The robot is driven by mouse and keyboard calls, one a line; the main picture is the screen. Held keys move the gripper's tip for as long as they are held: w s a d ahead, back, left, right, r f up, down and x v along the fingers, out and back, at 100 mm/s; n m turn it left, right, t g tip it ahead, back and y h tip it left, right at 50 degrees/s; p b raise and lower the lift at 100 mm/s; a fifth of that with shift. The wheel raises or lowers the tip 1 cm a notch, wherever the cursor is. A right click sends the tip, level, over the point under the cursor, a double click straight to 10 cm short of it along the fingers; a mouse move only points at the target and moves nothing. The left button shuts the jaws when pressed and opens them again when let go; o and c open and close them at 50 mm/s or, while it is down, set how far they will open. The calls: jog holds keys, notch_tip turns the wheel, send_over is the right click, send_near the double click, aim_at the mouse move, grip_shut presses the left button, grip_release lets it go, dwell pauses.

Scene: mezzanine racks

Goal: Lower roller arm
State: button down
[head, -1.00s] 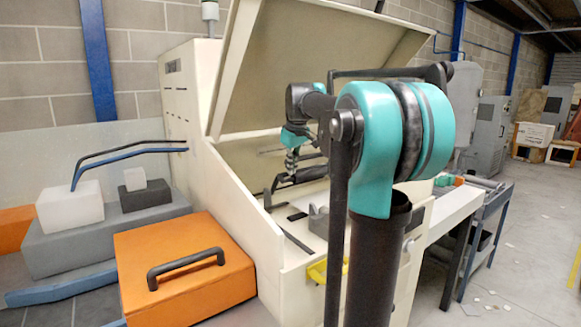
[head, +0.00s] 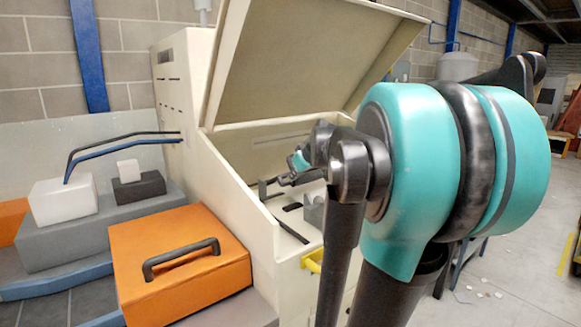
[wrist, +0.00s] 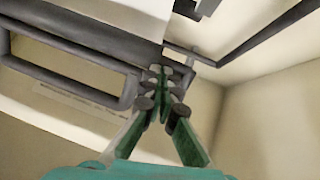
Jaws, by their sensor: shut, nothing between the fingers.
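In the wrist view my gripper (wrist: 161,74) is shut and empty, its green fingers together at the tips. A thick grey bar (wrist: 85,38), apparently the roller, runs beside the fingertips, with a dark bent rod frame (wrist: 75,95) at left. Whether the fingers touch the bar or rod I cannot tell. In the head view my gripper is mostly hidden behind my own arm; only a small teal part shows inside the open machine (head: 255,235). A dark rod of the roller arm (head: 263,189) shows just left of it; the rest is hidden.
The machine's cream lid (head: 310,65) stands raised above the opening. An orange box with a black handle (head: 180,285) is at front left. White (head: 62,202) and dark (head: 138,190) blocks sit on a grey slab. A yellow handle (head: 312,262) sticks out of the machine's front.

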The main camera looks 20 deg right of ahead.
jog(key=shift+s+d+f, duration=0.1)
jog(key=shift+s+f, duration=0.1)
jog(key=shift+f, duration=0.6)
jog(key=shift+s+d+f, duration=0.1)
jog(key=shift+s+f, duration=0.15)
jog(key=shift+f, duration=0.55)
jog(key=shift+s+d+f, duration=0.1)
jog(key=shift+s+f, duration=0.1)
jog(key=shift+f, duration=0.6)
jog(key=v, duration=1.2)
